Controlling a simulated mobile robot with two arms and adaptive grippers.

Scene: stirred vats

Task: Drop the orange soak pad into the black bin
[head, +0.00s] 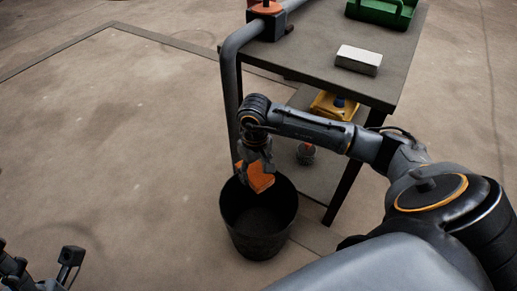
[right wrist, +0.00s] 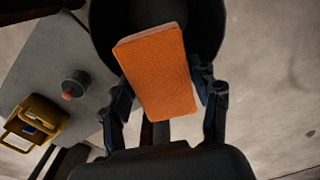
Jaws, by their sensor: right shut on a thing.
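The orange soak pad (head: 258,178) is a thick rectangular block held in my right gripper (head: 254,168). In the right wrist view the pad (right wrist: 160,75) sits between the two dark fingers. The black bin (head: 258,238) stands on the floor, round and open at the top. The pad is over the bin's rear part in the head view, and the bin's dark opening (right wrist: 108,30) shows behind the pad in the right wrist view. The inside that I can see looks empty. My left gripper (head: 68,262) shows only partly at the lower left.
A grey cart (head: 385,75) stands just beyond the bin, with a white block (head: 358,60) and a green tray (head: 382,12) on top. A yellow object (head: 335,106) and a small container (head: 306,153) are on its lower shelf. The floor left of the bin is clear.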

